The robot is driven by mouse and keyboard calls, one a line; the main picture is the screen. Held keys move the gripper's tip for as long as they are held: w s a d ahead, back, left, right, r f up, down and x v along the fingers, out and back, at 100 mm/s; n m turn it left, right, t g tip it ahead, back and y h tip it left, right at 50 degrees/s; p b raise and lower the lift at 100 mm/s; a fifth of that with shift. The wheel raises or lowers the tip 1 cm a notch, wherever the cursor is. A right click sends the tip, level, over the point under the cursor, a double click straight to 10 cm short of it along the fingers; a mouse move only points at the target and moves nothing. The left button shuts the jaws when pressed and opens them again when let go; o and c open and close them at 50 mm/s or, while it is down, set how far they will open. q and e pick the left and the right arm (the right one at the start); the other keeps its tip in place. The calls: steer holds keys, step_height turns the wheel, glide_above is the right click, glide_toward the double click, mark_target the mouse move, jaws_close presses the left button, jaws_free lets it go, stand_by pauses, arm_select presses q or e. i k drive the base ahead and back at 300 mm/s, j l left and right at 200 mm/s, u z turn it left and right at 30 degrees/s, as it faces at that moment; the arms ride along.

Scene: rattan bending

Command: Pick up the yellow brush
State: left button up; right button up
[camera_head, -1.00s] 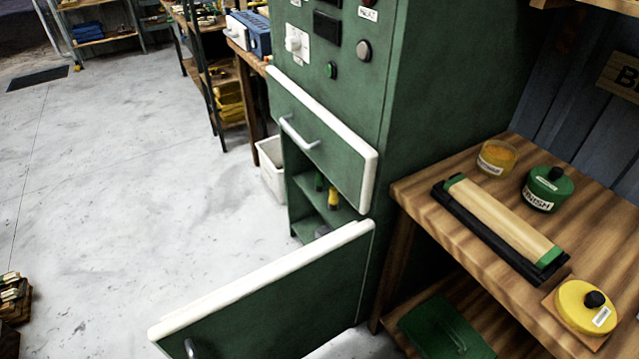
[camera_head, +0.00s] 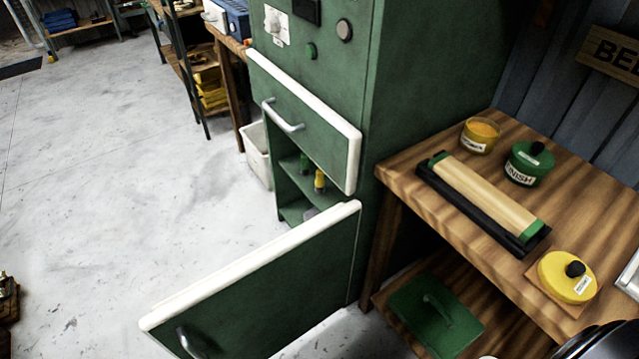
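A small upright yellow item (camera_head: 319,181) stands on a shelf inside the green cabinet (camera_head: 312,68). It may be the yellow brush, but it is too small to tell. A dark green item (camera_head: 304,165) stands beside it. The cabinet's lower door (camera_head: 270,280) stands open toward me. A drawer (camera_head: 305,135) above the shelf is pulled out and hides part of the inside. Neither of my grippers shows clearly. A dark rounded part at the lower right corner is probably mine.
The wooden table (camera_head: 420,195) on the right holds an orange-filled jar (camera_head: 480,135), a green varnish pot (camera_head: 529,162), a long wooden block (camera_head: 485,195) and a yellow lidded tin (camera_head: 567,275). A green lidded box (camera_head: 435,310) lies below.

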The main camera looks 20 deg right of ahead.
mark_target(320, 182)
steer(key=z, duration=1.15)
steer(key=u, duration=1.1)
steer(key=j+u, duration=0.25)
steer(key=u, duration=0.15)
steer(key=j+u, duration=0.6)
steer(key=u, duration=0.15)
steer(key=j+u, duration=0.35)
steer(key=i+j+z, duration=0.4)
steer(key=i+j, duration=0.2)
steer(key=i+j+z, duration=0.35)
steer(key=i+j, duration=0.4)
steer(key=j, duration=0.15)
steer(key=i+l+z, duration=0.25)
steer(key=i+z, duration=0.25)
steer(key=i+l+z, duration=0.1)
steer(key=i+z, duration=0.15)
steer(key=z, duration=0.2)
steer(key=i+j+z, duration=0.1)
steer(key=i+z, duration=0.4)
steer(key=i+j+z, duration=0.2)
steer(key=z, duration=0.3)
steer(key=i+z, duration=0.25)
steer(key=z, duration=0.25)
steer(key=i+j+z, duration=0.2)
steer(key=z, duration=0.3)
steer(key=i+j+z, duration=0.25)
steer(key=z, duration=0.25)
steer(key=i+j+z, duration=0.2)
steer(key=j+z, duration=0.15)
steer(key=z, duration=0.15)
